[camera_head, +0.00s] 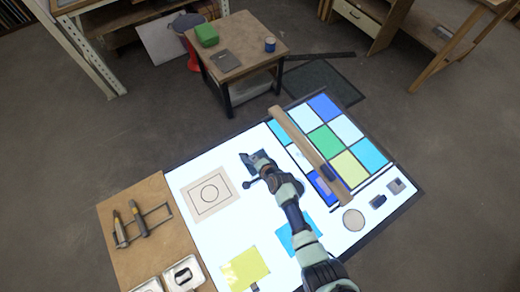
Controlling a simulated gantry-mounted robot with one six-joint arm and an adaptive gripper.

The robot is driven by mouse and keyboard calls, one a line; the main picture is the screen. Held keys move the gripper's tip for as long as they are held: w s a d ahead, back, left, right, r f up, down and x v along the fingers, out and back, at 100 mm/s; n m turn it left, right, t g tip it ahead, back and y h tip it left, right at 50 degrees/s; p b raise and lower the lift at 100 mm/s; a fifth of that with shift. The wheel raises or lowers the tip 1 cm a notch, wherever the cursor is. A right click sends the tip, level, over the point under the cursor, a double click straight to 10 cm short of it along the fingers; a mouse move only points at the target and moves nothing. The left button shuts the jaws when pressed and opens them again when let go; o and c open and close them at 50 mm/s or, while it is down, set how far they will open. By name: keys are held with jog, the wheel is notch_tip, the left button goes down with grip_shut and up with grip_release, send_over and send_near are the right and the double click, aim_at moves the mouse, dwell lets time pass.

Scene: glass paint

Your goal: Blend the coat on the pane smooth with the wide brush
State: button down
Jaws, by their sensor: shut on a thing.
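My gripper (256,163) is over the upper middle of the white lit table, shut on a small dark thing. I take this for the wide brush, but the gripper hides most of it and I cannot tell whether its bristles touch anything. A yellow sheet (246,268) and a blue sheet (284,239) lie nearer; my arm partly covers the blue one.
A wooden bar (308,152) lies across the coloured glass grid on the right. A round disc (353,219) and small blocks lie at right.

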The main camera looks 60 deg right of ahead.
jog(key=shift+w+a, duration=0.1)
jog(key=shift+a, duration=0.05)
jog(key=shift+r, duration=0.1)
notch_tip(320, 180, up, 5)
jog(key=p, duration=0.5)
